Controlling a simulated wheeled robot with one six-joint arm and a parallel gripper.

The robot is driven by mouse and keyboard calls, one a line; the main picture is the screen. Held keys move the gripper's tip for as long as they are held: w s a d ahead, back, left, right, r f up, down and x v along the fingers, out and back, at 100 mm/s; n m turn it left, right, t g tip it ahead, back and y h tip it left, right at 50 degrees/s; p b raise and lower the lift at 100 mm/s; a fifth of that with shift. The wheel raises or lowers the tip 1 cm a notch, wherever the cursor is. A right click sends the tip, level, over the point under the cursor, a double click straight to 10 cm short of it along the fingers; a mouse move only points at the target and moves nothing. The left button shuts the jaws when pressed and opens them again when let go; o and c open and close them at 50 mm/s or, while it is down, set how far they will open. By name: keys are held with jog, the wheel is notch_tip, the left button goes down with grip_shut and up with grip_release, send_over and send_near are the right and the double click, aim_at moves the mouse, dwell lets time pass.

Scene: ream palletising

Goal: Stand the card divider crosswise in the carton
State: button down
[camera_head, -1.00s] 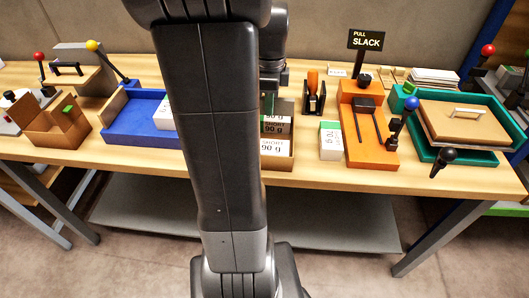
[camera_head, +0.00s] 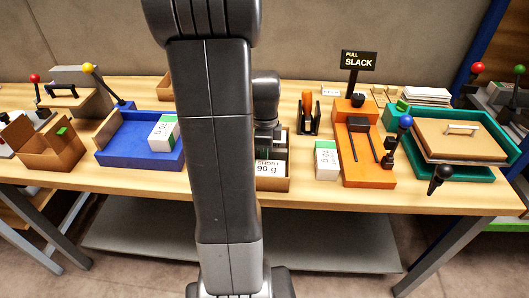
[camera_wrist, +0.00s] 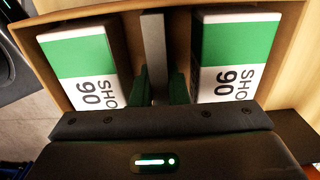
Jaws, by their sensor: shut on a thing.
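The open brown carton (camera_wrist: 33,50) holds two green-and-white reams, a left one (camera_wrist: 80,60) and a right one (camera_wrist: 235,55) in the wrist view. The grey card divider (camera_wrist: 153,45) stands between them, with a gap on either side. My gripper (camera_wrist: 160,92) is shut on the divider, its dark green fingers on either side of it. The divider's lower edge is hidden, so I cannot tell whether it touches the carton floor. In the head view the carton (camera_head: 272,185) is partly behind my arm, with one ream label (camera_head: 270,167) showing.
A white-and-green ream (camera_head: 327,161) and an orange fixture (camera_head: 367,178) stand right of the carton. A blue tray (camera_head: 135,157) with a ream (camera_head: 163,133) lies left. A teal tray (camera_head: 468,174) lies far right.

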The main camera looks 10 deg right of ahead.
jog(key=shift+f, duration=0.15)
jog(key=c, duration=1.7)
grip_release()
notch_tip(320, 180, up, 12)
jog(key=p, duration=0.1)
jog(key=shift+r, duration=0.2)
